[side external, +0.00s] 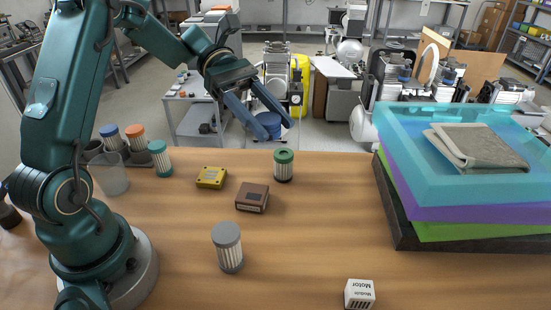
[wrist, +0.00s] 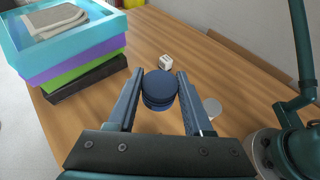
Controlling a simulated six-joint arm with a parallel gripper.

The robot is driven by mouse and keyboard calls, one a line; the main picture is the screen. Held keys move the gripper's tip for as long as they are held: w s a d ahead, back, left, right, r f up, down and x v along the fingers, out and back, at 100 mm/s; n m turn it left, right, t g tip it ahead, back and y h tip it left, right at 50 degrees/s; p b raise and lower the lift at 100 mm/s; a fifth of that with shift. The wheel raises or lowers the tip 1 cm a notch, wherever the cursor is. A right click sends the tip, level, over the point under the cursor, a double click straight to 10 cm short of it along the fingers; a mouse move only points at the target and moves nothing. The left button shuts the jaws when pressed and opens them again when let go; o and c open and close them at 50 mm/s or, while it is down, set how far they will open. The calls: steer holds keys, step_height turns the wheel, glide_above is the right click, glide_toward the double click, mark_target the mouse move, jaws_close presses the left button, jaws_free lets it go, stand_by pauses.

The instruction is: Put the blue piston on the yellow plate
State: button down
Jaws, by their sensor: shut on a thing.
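My gripper (side external: 277,129) is shut on the blue piston (side external: 268,122), holding it in the air above the far edge of the table. In the wrist view the blue piston (wrist: 160,88) sits between the two fingers (wrist: 159,80), its round dark-blue top facing the camera. The yellow plate (side external: 211,177) is a small flat yellow piece lying on the wooden table, left of and below the piston in the side view. Nothing lies on it. The wrist view does not show the plate.
A brown block (side external: 252,197) lies beside the plate. A green-topped piston (side external: 284,166) and a grey piston (side external: 227,248) stand on the table (side external: 320,225). A white Motor box (side external: 359,294) is in front. Stacked trays (side external: 400,165) with a cloth are right. Several pistons and a clear cup (side external: 112,178) are left.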

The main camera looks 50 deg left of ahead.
steer(key=s+f+m+g+y, duration=0.3)
steer(key=s+f+m+g, duration=0.3)
steer(key=s+m+g, duration=0.4)
steer(key=s+a+m+y, duration=1)
steer(key=a+m+y, duration=0.5)
steer(key=y, duration=0.4)
steer(key=w+a+r+m+t+y, duration=0.4)
steer(key=a+m+t+y, duration=0.15)
steer(key=m+t, duration=0.7)
steer(key=m, duration=0.1)
glide_above(211, 175)
steer(key=shift+h, duration=0.45)
step_height(211, 175, down, 10)
steer(key=shift+f, duration=2.1)
steer(key=shift+f, duration=0.1)
